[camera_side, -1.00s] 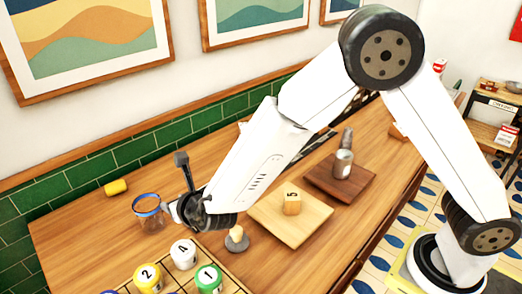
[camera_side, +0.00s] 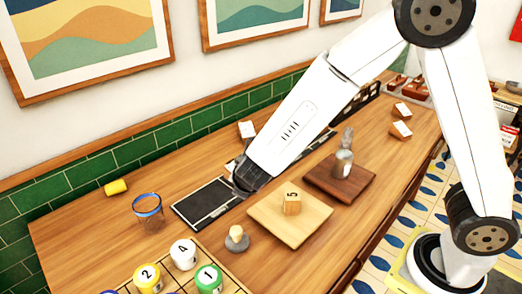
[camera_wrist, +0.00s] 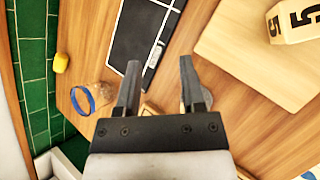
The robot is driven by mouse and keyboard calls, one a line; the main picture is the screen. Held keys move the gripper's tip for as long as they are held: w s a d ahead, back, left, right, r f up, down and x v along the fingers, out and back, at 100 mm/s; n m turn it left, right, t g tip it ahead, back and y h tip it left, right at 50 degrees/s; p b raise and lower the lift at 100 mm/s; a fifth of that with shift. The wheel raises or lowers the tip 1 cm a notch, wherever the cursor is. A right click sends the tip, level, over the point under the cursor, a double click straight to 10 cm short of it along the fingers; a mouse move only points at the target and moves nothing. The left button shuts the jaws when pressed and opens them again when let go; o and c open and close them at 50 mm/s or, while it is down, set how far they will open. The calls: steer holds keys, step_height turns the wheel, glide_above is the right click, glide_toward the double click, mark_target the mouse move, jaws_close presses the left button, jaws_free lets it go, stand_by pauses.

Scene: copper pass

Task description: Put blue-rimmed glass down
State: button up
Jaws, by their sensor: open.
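The blue-rimmed glass (camera_side: 149,211) stands upright on the wooden table, left of the black panel. Its blue rim also shows at the left in the wrist view (camera_wrist: 83,100), where the clear body is hard to make out. My gripper (camera_wrist: 158,75) is open and empty, with its two fingers apart above the table, to the right of the glass and not touching it. In the side view my gripper's fingers are hidden behind my arm's end.
A black panel (camera_side: 205,203) lies beside the glass. A pale board (camera_side: 270,225) carries a block marked 5 (camera_side: 292,203). A stone-like stopper (camera_side: 236,242), numbered jars (camera_side: 183,254) and a yellow cylinder (camera_side: 116,187) are nearby. A dark board (camera_side: 320,185) holds a shaker (camera_side: 343,162).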

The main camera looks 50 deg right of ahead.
steer(key=s+d+m+g+y, duration=0.2)
steer(key=s+d+m, duration=0.2)
steer(key=s+m, duration=0.3)
steer(key=s+d+m+g+y, duration=0.2)
steer(key=s+d+m, duration=0.3)
steer(key=m, duration=1.1)
steer(key=s, duration=0.3)
steer(key=shift+s+r+g, duration=0.2)
steer(key=shift+r+g, duration=0.1)
steer(key=shift+r, duration=0.1)
